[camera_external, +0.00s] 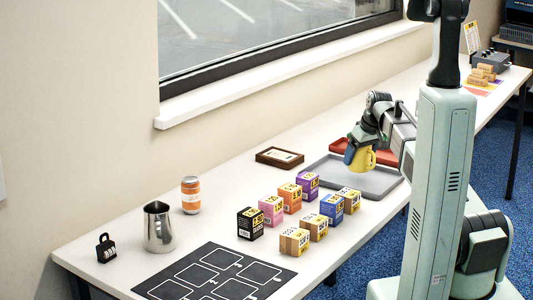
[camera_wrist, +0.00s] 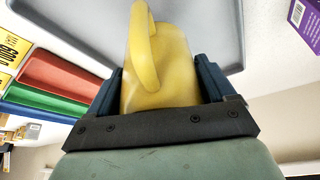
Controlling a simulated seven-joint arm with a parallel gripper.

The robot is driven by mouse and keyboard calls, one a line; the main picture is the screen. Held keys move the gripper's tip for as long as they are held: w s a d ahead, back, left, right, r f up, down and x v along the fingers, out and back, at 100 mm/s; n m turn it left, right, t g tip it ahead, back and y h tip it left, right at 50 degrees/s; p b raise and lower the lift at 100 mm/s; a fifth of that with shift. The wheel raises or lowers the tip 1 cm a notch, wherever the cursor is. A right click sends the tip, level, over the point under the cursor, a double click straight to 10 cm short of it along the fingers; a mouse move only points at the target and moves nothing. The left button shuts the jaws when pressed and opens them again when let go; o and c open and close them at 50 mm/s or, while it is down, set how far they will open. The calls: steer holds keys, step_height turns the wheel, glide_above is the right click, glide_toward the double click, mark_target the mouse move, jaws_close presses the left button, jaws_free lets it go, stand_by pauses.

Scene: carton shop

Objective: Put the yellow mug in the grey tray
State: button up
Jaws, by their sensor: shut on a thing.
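The yellow mug (camera_external: 363,160) is held by my gripper (camera_external: 352,150), which is shut on it. In the wrist view the mug (camera_wrist: 165,70) sits between the two dark blue fingers, with its handle toward the camera's upper left. The grey tray (camera_external: 382,192) lies flat on the table, and the mug appears above it in the outside view. The tray (camera_wrist: 210,30) also fills the top middle of the wrist view behind the mug. I cannot tell the exact height of the mug over the tray.
Several small coloured cartons (camera_external: 271,209) stand left of the tray. A red tray (camera_external: 345,146) and a brown frame (camera_external: 279,157) lie behind. A steel pitcher (camera_external: 159,228), an orange can (camera_external: 190,195), a black padlock (camera_external: 106,248) and a black mat (camera_external: 190,278) are at the near left.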

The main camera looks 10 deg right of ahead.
mark_target(359, 164)
steer(key=shift+f, duration=1.6)
steer(key=shift+f, duration=0.15)
steer(key=o, duration=1.2)
steer(key=shift+c, duration=0.2)
steer(key=shift+v, duration=6.15)
